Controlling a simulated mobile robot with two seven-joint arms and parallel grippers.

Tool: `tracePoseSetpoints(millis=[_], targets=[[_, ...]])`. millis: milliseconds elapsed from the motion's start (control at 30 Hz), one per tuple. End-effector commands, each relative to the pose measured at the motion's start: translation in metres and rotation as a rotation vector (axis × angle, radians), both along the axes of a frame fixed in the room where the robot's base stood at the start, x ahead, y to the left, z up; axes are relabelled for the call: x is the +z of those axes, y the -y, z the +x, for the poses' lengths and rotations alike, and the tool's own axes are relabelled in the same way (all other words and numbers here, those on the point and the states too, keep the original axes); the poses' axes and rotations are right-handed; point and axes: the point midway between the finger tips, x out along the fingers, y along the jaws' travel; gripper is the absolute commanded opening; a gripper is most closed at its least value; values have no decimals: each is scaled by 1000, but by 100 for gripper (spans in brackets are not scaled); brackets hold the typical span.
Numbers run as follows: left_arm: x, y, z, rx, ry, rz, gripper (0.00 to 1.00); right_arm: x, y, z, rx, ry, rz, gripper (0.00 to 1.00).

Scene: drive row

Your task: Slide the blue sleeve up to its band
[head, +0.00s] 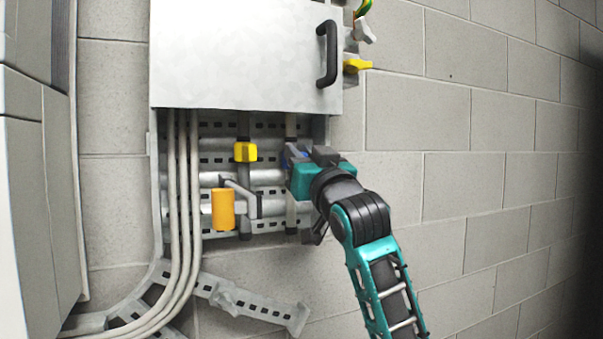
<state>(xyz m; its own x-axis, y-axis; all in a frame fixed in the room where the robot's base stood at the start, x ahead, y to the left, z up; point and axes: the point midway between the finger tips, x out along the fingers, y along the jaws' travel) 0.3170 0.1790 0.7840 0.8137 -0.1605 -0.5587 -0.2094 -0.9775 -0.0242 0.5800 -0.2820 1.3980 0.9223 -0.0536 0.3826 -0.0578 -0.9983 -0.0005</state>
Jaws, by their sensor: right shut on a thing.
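My right gripper (295,160) reaches in from the lower right, below the grey cabinet. It is shut around a small blue sleeve (297,152) on the right-hand vertical rod (291,216). Only a sliver of blue shows; the teal and black gripper body hides most of the sleeve. The rod shows above and below the gripper. A band on this rod cannot be made out clearly. My left gripper is not in view.
The cabinet (235,55) with a black handle (327,54) hangs just above. A yellow sleeve (245,152) sits on the rod to the left, above an orange cylinder (223,209). Grey conduits (183,190) run down the left. The block wall (480,180) at right is clear.

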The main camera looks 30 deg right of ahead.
Motion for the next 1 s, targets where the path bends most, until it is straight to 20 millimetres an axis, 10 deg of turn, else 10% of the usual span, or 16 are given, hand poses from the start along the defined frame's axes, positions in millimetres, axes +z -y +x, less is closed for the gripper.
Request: tracePoseSetpoints(millis=[500,533,733,1000], targets=[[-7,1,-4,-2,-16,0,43,22,1,-2,-1,8,-1,0],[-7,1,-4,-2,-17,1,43,23,1,-2,-1,9,-1,23],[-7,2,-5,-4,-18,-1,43,21,0,-1,0,5,0,43],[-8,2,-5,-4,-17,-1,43,19,0,-2,1,2,0,43]])
